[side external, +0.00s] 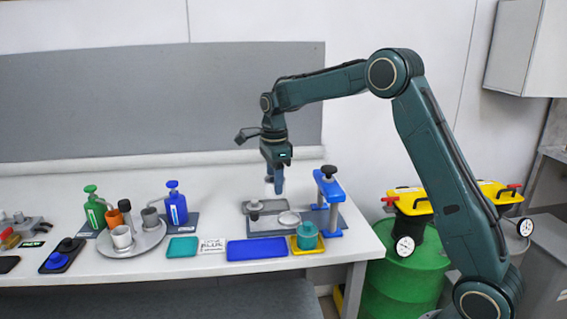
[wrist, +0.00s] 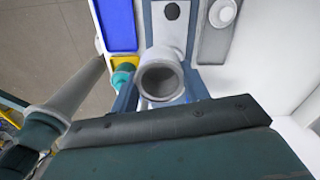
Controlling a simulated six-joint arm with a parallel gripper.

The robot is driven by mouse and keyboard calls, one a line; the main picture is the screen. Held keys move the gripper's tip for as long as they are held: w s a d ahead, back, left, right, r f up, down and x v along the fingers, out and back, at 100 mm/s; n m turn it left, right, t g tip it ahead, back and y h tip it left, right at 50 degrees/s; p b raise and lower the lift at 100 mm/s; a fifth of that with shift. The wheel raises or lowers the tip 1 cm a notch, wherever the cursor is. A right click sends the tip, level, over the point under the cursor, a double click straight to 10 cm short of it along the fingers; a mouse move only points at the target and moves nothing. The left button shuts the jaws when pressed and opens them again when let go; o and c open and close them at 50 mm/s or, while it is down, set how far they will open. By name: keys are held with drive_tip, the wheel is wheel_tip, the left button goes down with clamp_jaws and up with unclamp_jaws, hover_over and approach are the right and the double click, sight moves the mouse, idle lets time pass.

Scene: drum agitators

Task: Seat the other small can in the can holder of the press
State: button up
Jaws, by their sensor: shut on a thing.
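My gripper (side external: 278,187) hangs above the grey base plate of the press. In the wrist view its blue fingers are shut on a grey small can (wrist: 161,80), whose open round mouth faces the camera. The press (side external: 329,195) has a blue frame and a black knob and stands right of my gripper. On its plate are a pale round disc (side external: 289,218) and a grey knobbed piece (side external: 254,207); I cannot tell which is the can holder. The held can is above the plate, apart from it. In the side view it is mostly hidden by the fingers.
A round tray (side external: 153,245) at left holds grey cups and an orange-brown piece. Green (side external: 95,210) and blue (side external: 176,207) pump bottles stand behind it. A blue tray (side external: 257,249) and a teal can (side external: 307,236) on a yellow tray line the front edge.

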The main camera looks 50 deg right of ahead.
drive_tip(key=shift+m, duration=0.4)
drive_tip(key=d+f, duration=0.1)
drive_tip(key=s+d+f, duration=0.1)
drive_tip(key=d, duration=0.1)
drive_tip(key=d+f, duration=0.1)
drive_tip(key=shift+s+d+f, duration=0.1)
drive_tip(key=shift+s+d, duration=0.15)
drive_tip(key=shift+d, duration=0.05)
drive_tip(key=shift+f, duration=0.2)
drive_tip(key=shift+f, duration=2.75)
drive_tip(key=shift+f, duration=0.45)
drive_tip(key=o, duration=1)
drive_tip(key=shift+o, duration=0.2)
